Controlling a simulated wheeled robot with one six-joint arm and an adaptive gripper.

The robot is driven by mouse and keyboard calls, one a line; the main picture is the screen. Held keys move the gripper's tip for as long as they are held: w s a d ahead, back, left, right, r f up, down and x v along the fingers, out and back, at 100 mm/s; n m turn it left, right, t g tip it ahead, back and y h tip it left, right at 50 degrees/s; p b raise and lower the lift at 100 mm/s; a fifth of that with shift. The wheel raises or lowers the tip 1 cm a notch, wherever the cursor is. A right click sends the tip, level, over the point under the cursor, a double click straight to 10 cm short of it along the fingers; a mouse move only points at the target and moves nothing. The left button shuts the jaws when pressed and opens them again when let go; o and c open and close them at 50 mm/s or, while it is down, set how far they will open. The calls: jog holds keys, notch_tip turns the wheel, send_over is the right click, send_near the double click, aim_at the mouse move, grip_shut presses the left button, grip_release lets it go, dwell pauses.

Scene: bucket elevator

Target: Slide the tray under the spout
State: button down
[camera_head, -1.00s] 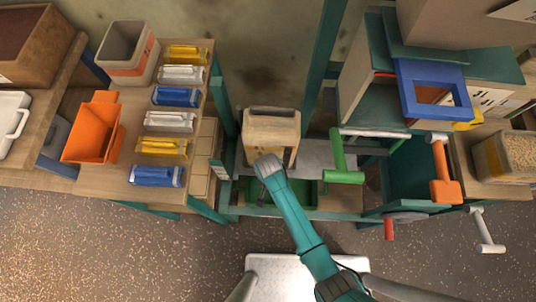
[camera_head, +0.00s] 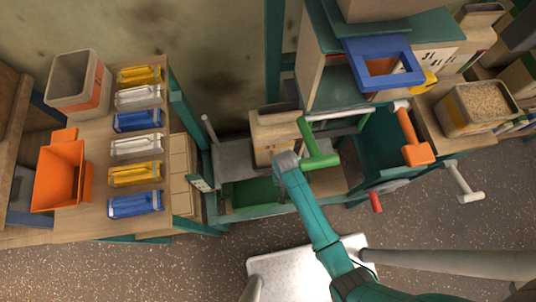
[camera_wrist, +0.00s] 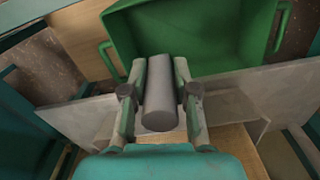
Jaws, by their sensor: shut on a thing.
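The tray looks to be the green bin (camera_head: 250,193), low in the frame in the head view. In the wrist view, the green bin (camera_wrist: 200,30) lies just beyond the fingertips, with a handle on each side. My gripper (camera_wrist: 160,65) is shut on a grey cylindrical handle (camera_wrist: 158,100). What this handle joins is hidden. In the head view, my gripper (camera_head: 286,160) is in front of a beige box (camera_head: 272,135), and its fingers are hard to see. I cannot pick out the spout with certainty.
A grey plate (camera_head: 235,160) shows left of the beige box. An orange handle (camera_head: 412,140) and a red handle (camera_head: 375,202) are farther right.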

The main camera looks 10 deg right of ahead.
jog(key=d, duration=1.4)
jog(key=shift+s+d, duration=0.25)
jog(key=shift+d, duration=0.05)
jog(key=c, duration=0.9)
grip_release()
jog(key=shift+d, duration=0.15)
jog(key=a, duration=2.7)
jog(key=r, duration=0.7)
jog(key=w+a+r, duration=0.1)
jog(key=r, duration=0.2)
jog(key=shift+r, duration=0.15)
